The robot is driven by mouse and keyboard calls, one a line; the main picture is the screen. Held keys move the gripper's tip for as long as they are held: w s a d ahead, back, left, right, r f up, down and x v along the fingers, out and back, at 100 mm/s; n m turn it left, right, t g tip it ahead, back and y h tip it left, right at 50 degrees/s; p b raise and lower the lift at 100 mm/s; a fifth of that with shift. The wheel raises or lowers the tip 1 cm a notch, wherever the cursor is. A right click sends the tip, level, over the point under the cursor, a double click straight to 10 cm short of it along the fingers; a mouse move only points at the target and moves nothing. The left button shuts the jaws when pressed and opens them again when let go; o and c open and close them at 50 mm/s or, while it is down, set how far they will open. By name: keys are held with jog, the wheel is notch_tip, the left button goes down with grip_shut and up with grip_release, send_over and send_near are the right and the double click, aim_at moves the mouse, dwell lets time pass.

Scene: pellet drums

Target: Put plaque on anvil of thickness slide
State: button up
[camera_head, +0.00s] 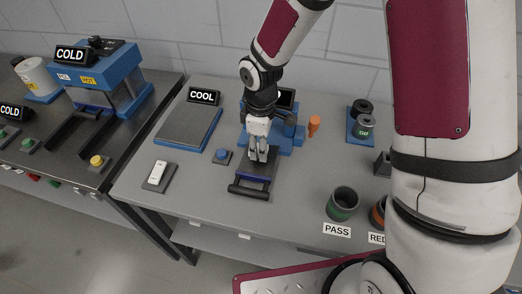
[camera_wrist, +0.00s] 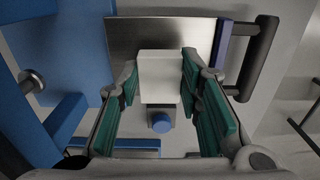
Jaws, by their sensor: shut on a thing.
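The thickness slide is a blue frame (camera_head: 289,140) with a metal plate and a dark bar handle (camera_head: 248,191) at its front. In the wrist view the plate (camera_wrist: 125,32) is at the top and the handle (camera_wrist: 260,60) at the right. My gripper (camera_head: 260,154) is over the slide. Its green-padded fingers (camera_wrist: 160,82) are shut on a pale, blocky piece (camera_wrist: 160,65), apparently the plaque. The piece overlaps the plate in the wrist view; whether it touches it cannot be told. The anvil is not clearly distinguishable, and my gripper hides part of the slide in the head view.
A blue button (camera_head: 222,155) stands left of the slide. The COOL plate (camera_head: 182,129) is behind it, and a white device (camera_head: 159,171) lies front left. An orange piece (camera_head: 314,125) stands right. The PASS cup (camera_head: 342,203) is front right, near clear table.

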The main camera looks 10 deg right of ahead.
jog(key=shift+f, duration=1.1)
jog(key=shift+f, duration=0.15)
jog(key=o, duration=1.1)
jog(key=shift+c, duration=0.2)
notch_tip(320, 180, up, 12)
jog(key=shift+r+b, duration=0.25)
jog(key=shift+b, duration=0.15)
